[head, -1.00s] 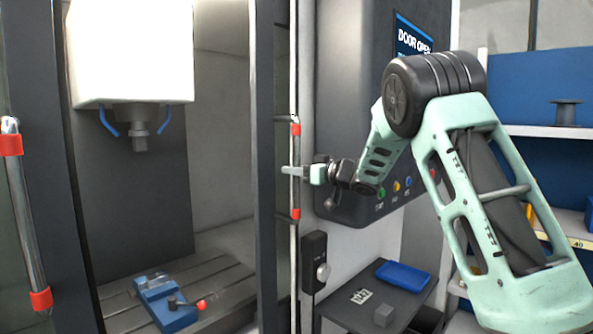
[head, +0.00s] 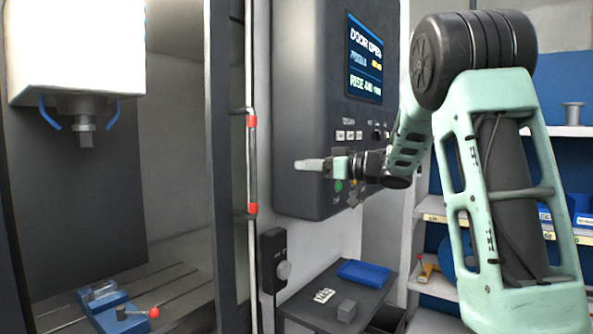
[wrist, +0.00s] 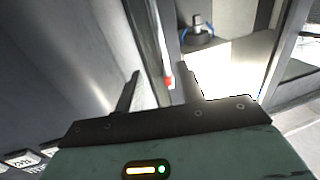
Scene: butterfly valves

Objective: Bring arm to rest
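My gripper (head: 308,164) is in the middle of the head view, in front of the machine's control panel and to the right of the door handle. In the wrist view its two fingers (wrist: 158,92) stand apart with nothing between them, so it is open and empty. My arm bends from the right side of the head view and reaches left. The door handle (head: 252,165), a metal bar with red ends, is clear of the fingers.
The control panel (head: 310,100) reads DOOR OPEN. The machine's interior holds a blue vise (head: 108,308) under the spindle (head: 86,132). A small shelf (head: 310,312) carries a blue tray (head: 363,272) and a grey block (head: 347,311). Storage shelves (head: 437,210) stand at the right.

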